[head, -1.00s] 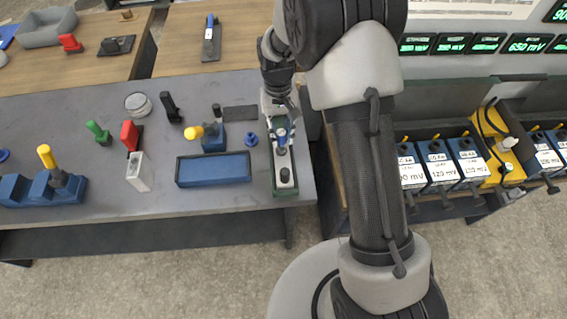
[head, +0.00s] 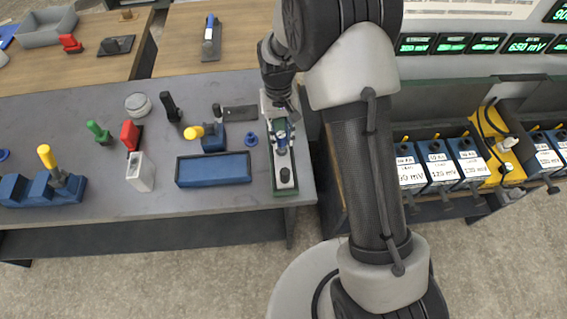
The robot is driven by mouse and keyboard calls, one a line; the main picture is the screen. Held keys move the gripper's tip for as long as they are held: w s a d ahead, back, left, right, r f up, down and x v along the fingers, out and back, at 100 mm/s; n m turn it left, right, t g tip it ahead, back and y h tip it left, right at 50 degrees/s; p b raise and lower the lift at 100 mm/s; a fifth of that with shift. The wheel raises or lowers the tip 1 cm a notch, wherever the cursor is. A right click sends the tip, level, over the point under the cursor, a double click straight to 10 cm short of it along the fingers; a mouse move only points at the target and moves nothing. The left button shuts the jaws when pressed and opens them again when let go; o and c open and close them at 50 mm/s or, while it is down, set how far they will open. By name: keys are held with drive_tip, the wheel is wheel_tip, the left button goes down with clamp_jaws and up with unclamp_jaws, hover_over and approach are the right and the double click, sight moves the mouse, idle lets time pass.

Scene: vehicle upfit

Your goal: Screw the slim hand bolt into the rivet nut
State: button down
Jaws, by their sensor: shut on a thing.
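My gripper (head: 282,128) is over the green-edged fixture (head: 275,183) at the right end of the grey bench. It is shut on a small blue-topped part, which looks like the slim hand bolt (head: 282,142). The bolt's lower end is too small to make out, and the rivet nut is hidden under it. I cannot tell whether the bolt is in the nut or how far. A black round knob (head: 285,175) stands on the near part of the fixture.
A blue tray (head: 213,181) and a blue flanged piece (head: 250,139) stand left of the fixture. A blue block with a yellow knob (head: 194,132) is farther left. The bench front is clear.

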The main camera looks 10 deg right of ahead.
drive_tip(key=shift+f, duration=0.3)
drive_tip(key=c, duration=1.2)
unclamp_jaws()
